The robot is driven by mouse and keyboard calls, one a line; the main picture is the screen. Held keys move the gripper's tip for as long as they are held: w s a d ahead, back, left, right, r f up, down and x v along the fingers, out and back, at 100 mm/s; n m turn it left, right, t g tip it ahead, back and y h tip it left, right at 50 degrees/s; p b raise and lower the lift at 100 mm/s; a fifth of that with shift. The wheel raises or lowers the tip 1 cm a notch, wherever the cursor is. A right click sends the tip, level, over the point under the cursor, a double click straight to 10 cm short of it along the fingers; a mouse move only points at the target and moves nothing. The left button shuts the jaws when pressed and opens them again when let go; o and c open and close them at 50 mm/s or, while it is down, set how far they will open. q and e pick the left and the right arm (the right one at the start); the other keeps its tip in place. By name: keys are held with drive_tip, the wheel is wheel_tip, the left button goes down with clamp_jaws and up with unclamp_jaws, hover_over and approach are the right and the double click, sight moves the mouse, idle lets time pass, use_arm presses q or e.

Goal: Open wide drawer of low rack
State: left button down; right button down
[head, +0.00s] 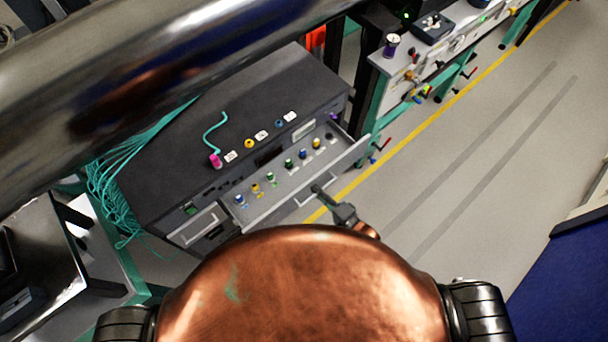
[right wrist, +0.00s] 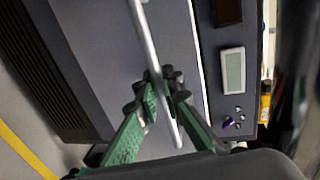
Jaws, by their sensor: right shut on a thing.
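The low rack (head: 285,85) is a dark grey cabinet left of centre in the head view. Its wide drawer (head: 347,163) stands out from the rack's face, with its inside showing. Several small coloured pieces sit in the drawer in a row. My right gripper (head: 319,190) is at the drawer's front, at its bar handle. In the right wrist view, the green fingers of the right gripper (right wrist: 166,82) are shut on the pale bar handle (right wrist: 145,38), one on each side. My left gripper is not in view.
A smaller drawer front (head: 199,224) is beside the wide drawer. Teal cables (head: 112,190) hang over the rack's left side. A bench with instruments (head: 425,65) stands at the upper right. Open floor (head: 455,170) with a yellow line lies right of the drawer.

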drive_tip(key=f+p+v, duration=0.2)
drive_tip(key=v, duration=0.8)
drive_tip(key=shift+s+d, duration=0.35)
drive_tip(key=shift+s, duration=0.15)
drive_tip(key=c, duration=2.3)
unclamp_jaws()
drive_tip(key=shift+c, duration=0.2)
drive_tip(key=v, duration=1.2)
drive_tip(key=shift+f, duration=0.1)
